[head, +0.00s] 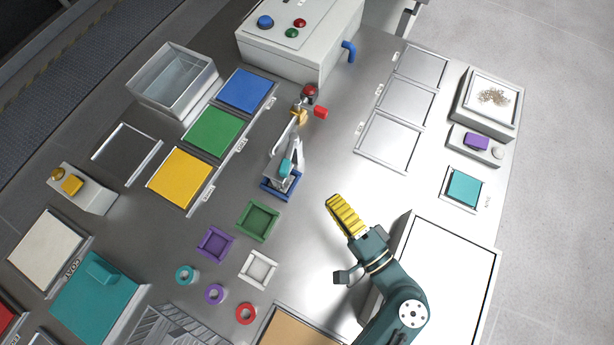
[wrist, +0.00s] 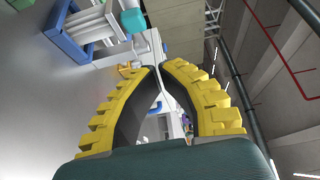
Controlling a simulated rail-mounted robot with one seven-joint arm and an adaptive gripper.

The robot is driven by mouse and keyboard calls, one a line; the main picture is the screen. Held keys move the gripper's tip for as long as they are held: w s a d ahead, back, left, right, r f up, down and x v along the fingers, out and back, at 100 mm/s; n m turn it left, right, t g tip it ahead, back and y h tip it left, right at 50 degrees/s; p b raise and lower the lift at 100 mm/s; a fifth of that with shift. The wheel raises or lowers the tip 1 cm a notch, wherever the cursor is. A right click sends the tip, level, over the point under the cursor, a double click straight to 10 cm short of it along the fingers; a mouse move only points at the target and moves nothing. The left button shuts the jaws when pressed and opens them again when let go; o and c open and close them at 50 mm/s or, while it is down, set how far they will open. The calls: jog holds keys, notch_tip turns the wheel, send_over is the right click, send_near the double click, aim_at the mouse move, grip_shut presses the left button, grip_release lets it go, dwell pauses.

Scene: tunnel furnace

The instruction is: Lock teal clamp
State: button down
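A clamp-like device (head: 288,150) stands mid-table in the head view, with a blue base (head: 279,187), a pale grey body, a teal part (head: 286,168) and a red-tipped arm at its top. In the wrist view its teal part (wrist: 133,20) and blue base (wrist: 65,44) show at the upper left. My gripper (head: 332,201) is to the right of and nearer than the device, apart from it. The yellow fingers (wrist: 158,68) have their tips together, with nothing visible between them. Whether the clamp is locked cannot be told.
A white control box (head: 300,45) with coloured buttons and a blue handle stands at the back. Blue, green and yellow panels (head: 180,178) lie left of the device. Small trays (head: 258,221) and coloured rings (head: 214,293) lie in front.

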notch_tip(320, 180, down, 3)
jog(key=s+d, duration=0.1)
jog(key=b, duration=0.2)
send_near(292, 155)
jog(key=w, duration=0.3)
jog(key=a, duration=0.1)
jog(key=w+a+h, duration=0.1)
jog(key=shift+a+m+t, duration=0.3)
jog(key=shift+a+m, duration=0.1)
jog(key=shift+w+a, duration=0.1)
jog(key=shift+a, duration=0.3)
